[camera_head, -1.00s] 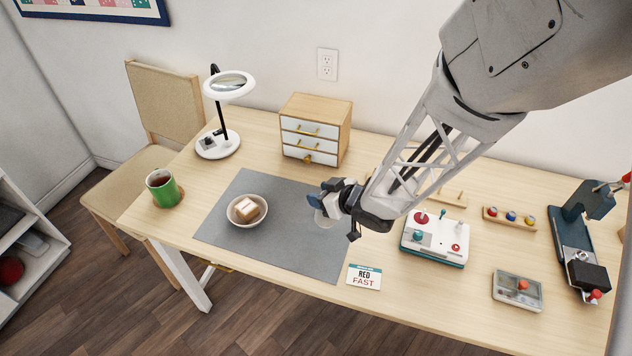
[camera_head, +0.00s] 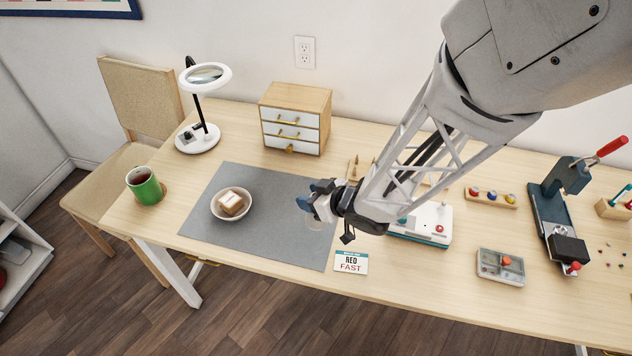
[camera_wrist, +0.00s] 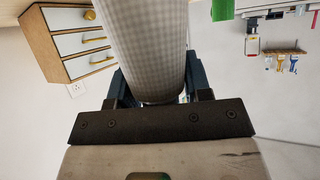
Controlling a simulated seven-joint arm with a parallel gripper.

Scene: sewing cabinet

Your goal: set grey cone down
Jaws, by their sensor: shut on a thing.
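My gripper (camera_head: 312,204) is over the right part of the grey mat (camera_head: 270,247). It is shut on the grey cone (camera_wrist: 140,45), which shows large between the fingers in the wrist view, with a fine checked surface. In the head view the cone is mostly hidden by the gripper and arm. A pale round shape shows just below the fingers against the mat; I cannot tell whether it is part of the cone or whether it touches the mat.
A bowl (camera_head: 217,212) with a tan block stands on the mat, left of my gripper. A RED FAST card (camera_head: 351,262) lies at the front. A wooden peg rack (camera_head: 358,168) stands behind the gripper, partly hidden. A white control box (camera_head: 428,232) is at right. The mat's front is clear.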

